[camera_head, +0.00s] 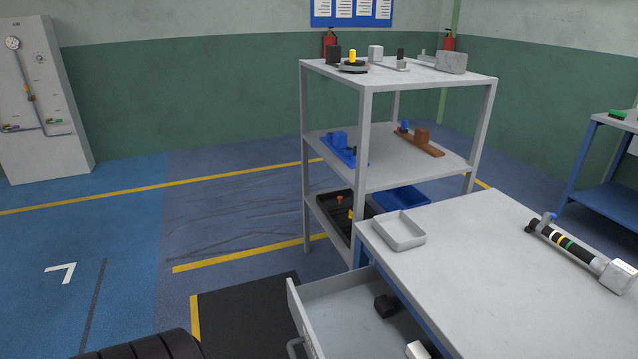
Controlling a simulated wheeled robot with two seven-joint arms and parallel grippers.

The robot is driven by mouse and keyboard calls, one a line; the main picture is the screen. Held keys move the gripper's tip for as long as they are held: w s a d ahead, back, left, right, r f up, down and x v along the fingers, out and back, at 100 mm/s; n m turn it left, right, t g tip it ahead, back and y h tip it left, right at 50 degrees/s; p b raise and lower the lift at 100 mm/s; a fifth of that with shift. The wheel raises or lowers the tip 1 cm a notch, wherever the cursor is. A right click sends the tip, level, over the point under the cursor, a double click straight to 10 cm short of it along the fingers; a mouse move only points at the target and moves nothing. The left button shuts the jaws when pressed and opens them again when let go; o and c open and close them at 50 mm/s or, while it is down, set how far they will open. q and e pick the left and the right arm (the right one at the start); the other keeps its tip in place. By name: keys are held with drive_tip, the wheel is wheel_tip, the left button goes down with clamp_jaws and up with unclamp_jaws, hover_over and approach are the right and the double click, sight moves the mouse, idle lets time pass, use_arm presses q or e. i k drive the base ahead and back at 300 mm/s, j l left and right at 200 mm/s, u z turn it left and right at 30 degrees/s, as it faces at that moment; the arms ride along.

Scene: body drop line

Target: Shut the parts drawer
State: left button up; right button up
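The parts drawer (330,300) stands pulled out from the left side of the grey-topped workbench (460,245). Inside the drawer lie a black part (386,305) and a white part (417,350). The near end of the drawer is cut off by the picture's lower edge. Neither of my grippers can be made out in the head view. A dark ribbed shape shows at the bottom left, and I cannot tell what it is.
A grey tray (398,241) sits on the bench's far left corner. A black tool with coloured bands (565,243) lies at the bench's right. A grey shelf rack (363,150) with parts stands behind the bench. A dark mat (245,315) and open floor lie left of the drawer.

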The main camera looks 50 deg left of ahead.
sight(336, 316)
drive_tip(key=u, duration=1.65)
